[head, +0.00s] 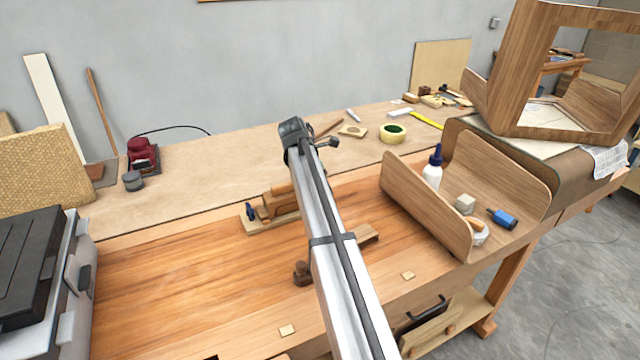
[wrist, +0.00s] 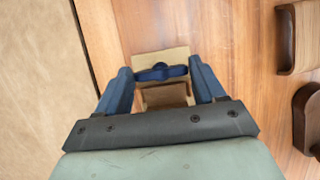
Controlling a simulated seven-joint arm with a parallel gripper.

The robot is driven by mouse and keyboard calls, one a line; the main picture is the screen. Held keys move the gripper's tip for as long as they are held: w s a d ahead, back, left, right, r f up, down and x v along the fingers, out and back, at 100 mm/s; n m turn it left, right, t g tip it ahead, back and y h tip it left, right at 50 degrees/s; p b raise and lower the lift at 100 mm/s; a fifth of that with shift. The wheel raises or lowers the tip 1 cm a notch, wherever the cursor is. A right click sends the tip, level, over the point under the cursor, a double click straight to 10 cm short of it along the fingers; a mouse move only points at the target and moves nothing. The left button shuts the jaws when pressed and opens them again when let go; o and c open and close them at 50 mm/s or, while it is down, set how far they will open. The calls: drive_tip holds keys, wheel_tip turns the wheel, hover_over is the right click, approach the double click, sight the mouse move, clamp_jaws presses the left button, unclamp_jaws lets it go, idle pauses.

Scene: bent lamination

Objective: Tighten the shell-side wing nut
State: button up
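The blue wing nut (head: 250,211) stands at the left end of a small wooden clamp form (head: 284,219) on the bench. In the wrist view the wing nut (wrist: 160,72) lies crosswise on the form's pale base (wrist: 162,56), with a brown block (wrist: 166,97) just below it. My gripper (wrist: 160,65) is open, its two blue fingers to the left and right of the wing nut in the picture. The gap between fingers and nut looks empty; I cannot tell the height between them. In the head view my arm shows, but the fingers cannot be made out.
A curved wooden shell (head: 424,205) holding a glue bottle (head: 433,170) stands at right. Dark wooden pieces (wrist: 300,38) lie right of the form in the wrist view. A grey toolbox (head: 40,285) is at left. The bench front left is clear.

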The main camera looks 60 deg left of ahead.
drive_tip(key=c, duration=0.6)
drive_tip(key=shift+a+m+h, duration=0.15)
drive_tip(key=shift+m+h, duration=0.25)
drive_tip(key=shift+m, duration=0.6)
drive_tip(key=shift+m+h, duration=0.5)
drive_tip(key=shift+m, duration=0.8)
drive_tip(key=o, duration=1.1)
drive_tip(key=shift+c, duration=0.2)
drive_tip(key=shift+r, duration=0.1)
drive_tip(key=v, duration=1.3)
drive_tip(key=shift+r, duration=0.35)
